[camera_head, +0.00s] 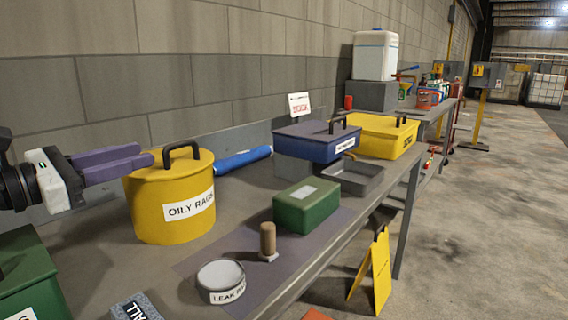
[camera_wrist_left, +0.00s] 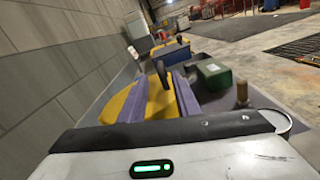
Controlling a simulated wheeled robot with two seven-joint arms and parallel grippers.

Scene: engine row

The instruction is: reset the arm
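My left gripper (camera_head: 146,155) comes in from the left, its two purple fingers pointing at the yellow OILY RAGS can (camera_head: 168,206). The wrist view shows the fingers (camera_wrist_left: 160,76) apart, with the can's yellow lid (camera_wrist_left: 153,100) showing between them. The can's black handle (camera_head: 182,149) stands just past the fingertips. Nothing is held. I cannot tell whether a finger touches the lid's left edge. My right gripper is in neither view.
The grey bench (camera_head: 110,255) carries a green box (camera_head: 306,207), a round LEAK container (camera_head: 221,281), a brown-handled tool (camera_head: 268,240), a blue roll (camera_head: 243,159), and blue (camera_head: 316,142) and yellow (camera_head: 380,136) lidded boxes. A yellow floor sign (camera_head: 380,270) stands right of it. Wall behind.

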